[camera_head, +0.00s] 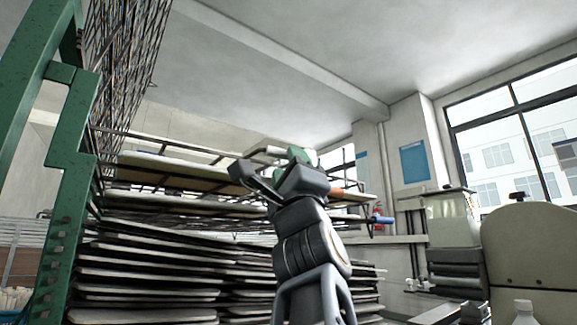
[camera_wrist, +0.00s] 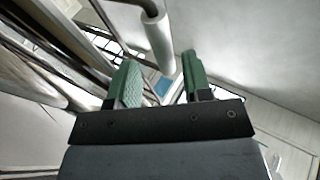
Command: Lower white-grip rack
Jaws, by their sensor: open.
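The white grip (camera_wrist: 160,43) is a pale cylinder on a dark rod, seen in the wrist view. It lies in line with the gap between the fingers of my gripper (camera_wrist: 160,72). My gripper is open, with green pads, and I cannot tell whether either pad touches the grip. In the head view, my gripper (camera_head: 298,155) is raised at the front edge of the upper racks (camera_head: 190,160).
A green frame (camera_head: 70,180) stands at the left, with wire racks (camera_head: 125,45) tilted up above. Stacked tray panels (camera_head: 150,272) fill the space below. An orange grip (camera_head: 352,195) and a blue grip (camera_head: 381,221) stick out to the right. A machine (camera_head: 455,245) stands further right.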

